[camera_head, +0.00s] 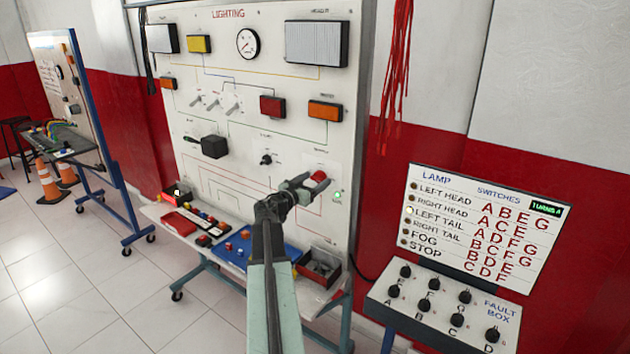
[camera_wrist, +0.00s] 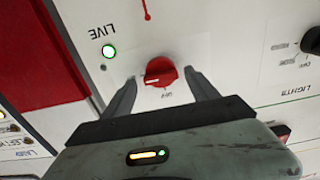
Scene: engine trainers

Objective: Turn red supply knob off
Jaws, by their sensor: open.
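The red supply knob (camera_head: 319,177) is on the lower right of the white lighting panel (camera_head: 215,60). In the wrist view the red knob (camera_wrist: 160,72) is round with a pale pointer mark, and small lettering is printed beside it. A green lamp (camera_wrist: 109,51) next to the word LIVE is lit; it also shows in the head view (camera_head: 338,196). My gripper (camera_head: 303,186) is at the knob. In the wrist view its two fingers (camera_wrist: 163,83) are apart, one on each side of the knob, with visible gaps. Whether the tips touch the panel cannot be told.
A black knob (camera_wrist: 312,41) is beside the red one on the panel. A shelf below holds a blue mat (camera_head: 262,247), a red box (camera_head: 180,223) and a parts bin (camera_head: 318,267). A fault box (camera_head: 445,305) with several black knobs stands at the right.

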